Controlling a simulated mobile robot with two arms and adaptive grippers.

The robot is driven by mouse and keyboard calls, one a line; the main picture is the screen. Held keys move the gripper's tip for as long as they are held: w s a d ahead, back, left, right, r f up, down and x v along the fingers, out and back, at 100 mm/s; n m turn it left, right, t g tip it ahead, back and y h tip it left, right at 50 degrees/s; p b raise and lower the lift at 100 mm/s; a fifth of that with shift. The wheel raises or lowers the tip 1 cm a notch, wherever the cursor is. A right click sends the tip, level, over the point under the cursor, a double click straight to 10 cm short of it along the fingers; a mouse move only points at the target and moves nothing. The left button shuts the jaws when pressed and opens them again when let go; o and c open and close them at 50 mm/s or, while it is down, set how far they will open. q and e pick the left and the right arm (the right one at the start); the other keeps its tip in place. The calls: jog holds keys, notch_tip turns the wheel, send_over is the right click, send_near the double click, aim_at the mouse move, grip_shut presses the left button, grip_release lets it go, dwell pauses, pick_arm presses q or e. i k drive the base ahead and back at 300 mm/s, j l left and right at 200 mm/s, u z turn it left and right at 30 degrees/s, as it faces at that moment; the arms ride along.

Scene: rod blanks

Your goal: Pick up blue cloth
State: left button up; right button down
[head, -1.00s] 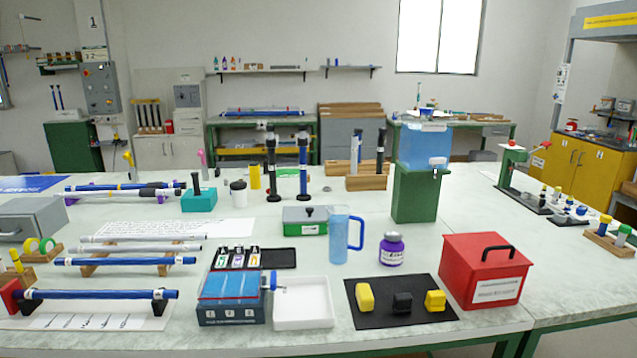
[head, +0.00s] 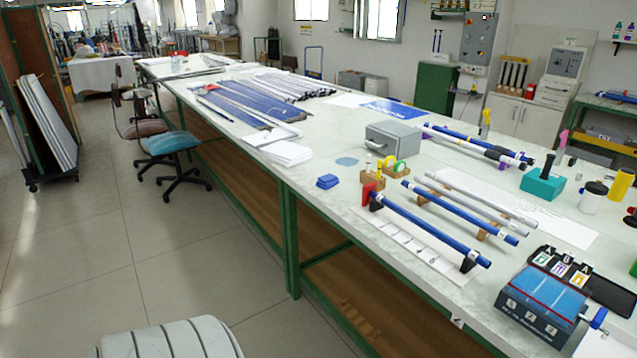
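A small folded blue cloth (head: 328,181) lies on the pale tabletop near its front edge in the head view. It is left of the rack with the blue rod and in front of the grey box. Nothing covers it. Neither of my grippers shows in this view.
The long table (head: 352,218) has bare room around the cloth. A grey box (head: 393,138), a wooden tape holder (head: 370,180) and a blue rod (head: 430,228) on supports are close by. White sheets (head: 286,153) lie to the left. A chair (head: 168,143) stands beside the table.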

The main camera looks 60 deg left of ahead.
aim_at(329, 180)
jog(key=u, duration=1.75)
jog(key=i+j+z, duration=0.35)
jog(key=i+j, duration=0.15)
jog(key=i, duration=0.2)
jog(key=i+j+z, duration=0.35)
jog(key=i+j, duration=0.25)
